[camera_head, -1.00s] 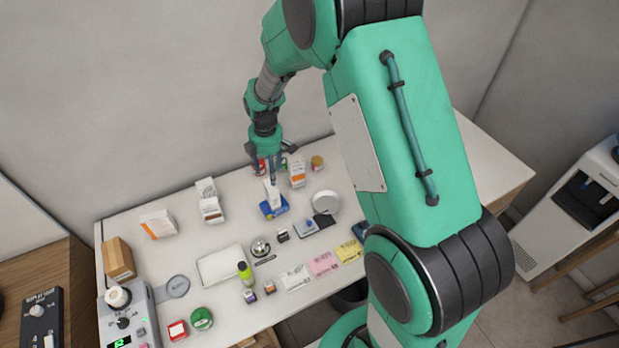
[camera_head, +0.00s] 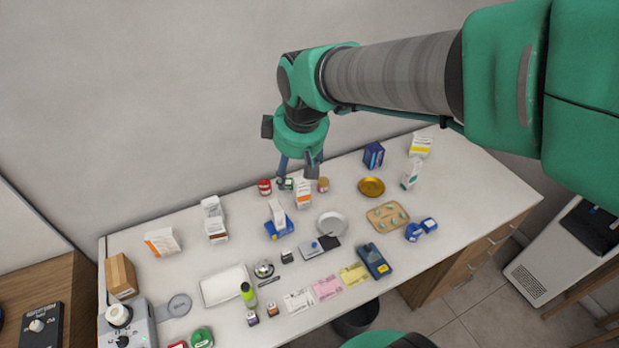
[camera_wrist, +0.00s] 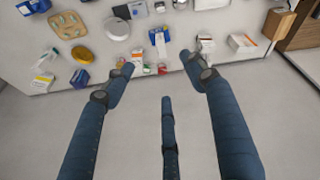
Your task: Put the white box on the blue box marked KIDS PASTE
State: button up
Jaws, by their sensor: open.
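A white box (camera_head: 277,211) stands, looking slightly tilted, on a low blue box (camera_head: 283,229) near the middle of the counter. The marking on the blue box is too small to read. In the wrist view, the white box (camera_wrist: 161,48) and the blue box (camera_wrist: 153,34) show beyond my fingers. My gripper (camera_head: 298,168) is open and empty, above the back of the counter, clear of both boxes.
A white and orange carton (camera_head: 303,193), a red tin (camera_head: 264,187) and a small jar (camera_head: 323,184) stand just behind the boxes. Cartons (camera_head: 214,229) stand to the left.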

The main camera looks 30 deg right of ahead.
jog(key=s+r+m+t, duration=0.1)
jog(key=s+r+m, duration=0.1)
jog(key=s, duration=0.6)
jog(key=s+r+m+t, duration=0.1)
jog(key=s+r+m, duration=0.2)
jog(key=s, duration=0.5)
jog(key=shift+s+m, duration=0.2)
jog(key=shift+m, duration=0.5)
jog(key=shift+a, duration=0.1)
notch_tip(320, 180, down, 14)
jog(key=b, duration=1.4)
